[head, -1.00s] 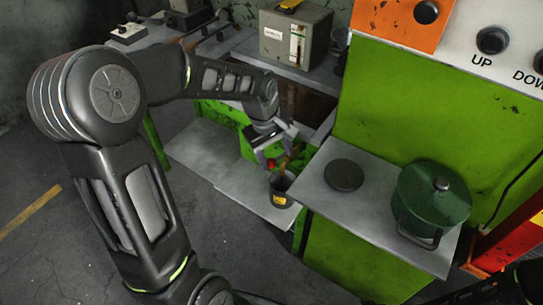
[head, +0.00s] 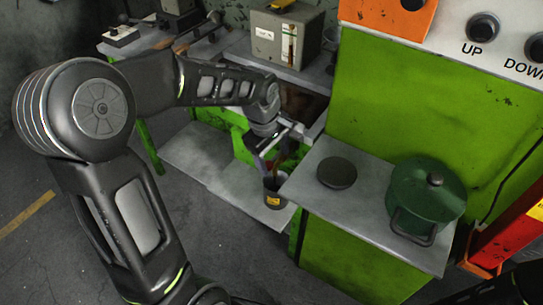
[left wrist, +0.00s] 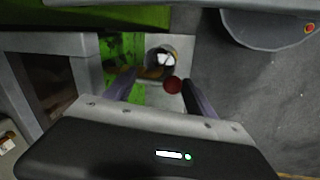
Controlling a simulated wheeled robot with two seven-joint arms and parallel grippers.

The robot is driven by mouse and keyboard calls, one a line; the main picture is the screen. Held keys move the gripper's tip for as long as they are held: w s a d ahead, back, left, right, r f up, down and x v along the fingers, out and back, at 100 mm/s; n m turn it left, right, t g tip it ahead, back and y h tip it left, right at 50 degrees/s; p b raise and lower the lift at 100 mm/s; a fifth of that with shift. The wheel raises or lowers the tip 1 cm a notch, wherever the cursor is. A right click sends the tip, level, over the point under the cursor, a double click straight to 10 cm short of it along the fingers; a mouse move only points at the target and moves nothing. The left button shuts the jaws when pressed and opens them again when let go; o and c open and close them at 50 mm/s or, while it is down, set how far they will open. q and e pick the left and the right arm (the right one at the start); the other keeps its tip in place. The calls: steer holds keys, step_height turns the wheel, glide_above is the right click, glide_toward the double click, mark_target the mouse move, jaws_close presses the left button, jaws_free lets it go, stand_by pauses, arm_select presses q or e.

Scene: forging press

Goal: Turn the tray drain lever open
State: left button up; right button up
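The drain lever's red ball knob (left wrist: 172,85) shows in the left wrist view between my two fingers, nearer the right one. I cannot tell whether either finger touches it. In the head view the knob is hidden behind my left gripper (head: 270,158), which is at the front of the tray (head: 312,132), just above a dark bucket (head: 274,190). In the left wrist view my left gripper (left wrist: 160,92) has its fingers spread apart. The lever's arm is hard to make out. My right gripper does not show.
A grey shelf (head: 300,190) right of the bucket holds a black disc (head: 337,172) and a green lidded pot (head: 425,190). A grey box (head: 287,35) stands on the bench behind the tray. Bare floor lies to the left.

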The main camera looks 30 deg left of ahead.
mark_target(270, 162)
arm_select(q)
steer(key=o, duration=0.3)
steer(key=shift+w+d+f, duration=0.15)
steer(key=shift+w+f, duration=0.1)
steer(key=shift+w, duration=0.05)
steer(key=shift+o, duration=1.1)
steer(key=shift+s+a+r, duration=0.1)
steer(key=shift+s+a, duration=0.05)
steer(key=shift+a, duration=0.05)
steer(key=shift+r, duration=0.1)
steer(key=shift+s+a+r, duration=0.1)
steer(key=shift+s+r, duration=0.15)
steer(key=shift+r, duration=1)
steer(key=shift+s+r, duration=0.2)
steer(key=shift+r, duration=1.05)
steer(key=shift+s+a+r, duration=0.1)
steer(key=shift+s+r, duration=0.15)
steer(key=shift+r, duration=1)
